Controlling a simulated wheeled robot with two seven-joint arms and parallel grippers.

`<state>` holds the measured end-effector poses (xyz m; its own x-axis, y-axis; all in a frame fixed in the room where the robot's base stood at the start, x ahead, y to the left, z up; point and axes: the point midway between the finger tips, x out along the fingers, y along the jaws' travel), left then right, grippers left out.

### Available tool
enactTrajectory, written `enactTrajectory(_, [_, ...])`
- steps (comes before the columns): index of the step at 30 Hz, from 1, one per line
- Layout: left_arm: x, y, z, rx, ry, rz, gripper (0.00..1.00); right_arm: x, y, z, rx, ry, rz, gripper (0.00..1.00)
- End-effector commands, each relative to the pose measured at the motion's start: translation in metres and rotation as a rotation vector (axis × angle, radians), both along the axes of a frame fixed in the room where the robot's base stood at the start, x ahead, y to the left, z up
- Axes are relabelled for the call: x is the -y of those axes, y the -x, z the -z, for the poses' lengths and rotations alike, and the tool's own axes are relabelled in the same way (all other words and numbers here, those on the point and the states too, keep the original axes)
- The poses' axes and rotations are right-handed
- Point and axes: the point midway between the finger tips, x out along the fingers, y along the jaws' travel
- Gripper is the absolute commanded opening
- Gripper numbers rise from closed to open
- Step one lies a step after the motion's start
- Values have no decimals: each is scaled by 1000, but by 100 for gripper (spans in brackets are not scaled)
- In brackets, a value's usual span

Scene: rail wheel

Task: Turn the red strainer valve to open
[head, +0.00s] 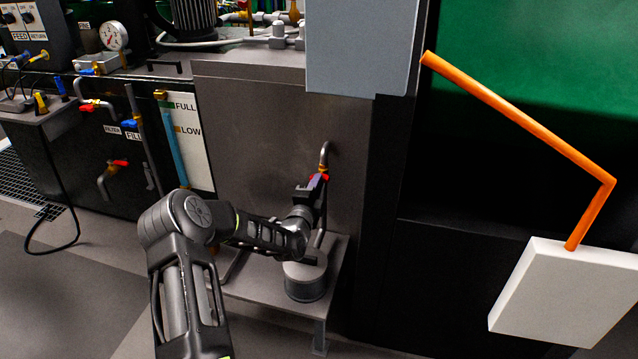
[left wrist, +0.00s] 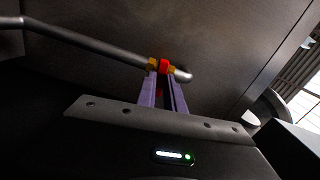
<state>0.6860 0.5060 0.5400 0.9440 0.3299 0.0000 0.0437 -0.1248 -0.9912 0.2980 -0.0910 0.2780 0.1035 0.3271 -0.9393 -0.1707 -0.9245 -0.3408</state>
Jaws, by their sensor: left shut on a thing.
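The red strainer valve (head: 325,177) sits on a bent metal pipe against the grey tank front in the head view. In the left wrist view the red valve handle (left wrist: 164,66) shows between brass fittings on the pipe. My left gripper (head: 316,183) reaches it from the left. Its two purple fingers (left wrist: 164,80) are shut on the red handle, one on each side. Much of the handle is hidden by the fingers. My right gripper is not in view.
A dark cylindrical strainer (head: 305,276) stands on a low grey shelf (head: 335,262) below the valve. Another red-handled valve (head: 120,163) is on the black panel at left. An orange bent bar (head: 520,120) rises from a white box (head: 560,290) at right.

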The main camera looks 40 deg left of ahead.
Motion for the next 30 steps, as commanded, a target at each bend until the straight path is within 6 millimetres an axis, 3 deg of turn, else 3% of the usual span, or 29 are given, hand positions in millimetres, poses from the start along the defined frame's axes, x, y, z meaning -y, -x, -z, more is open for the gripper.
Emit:
enactTrajectory(8, [0,0,2,83,239,0,0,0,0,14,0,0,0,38])
enactTrajectory(20, [0,0,1,94,273,0,0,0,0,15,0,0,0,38])
enactTrajectory(30, [-1,0,3,199,571,-1,0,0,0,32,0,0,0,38])
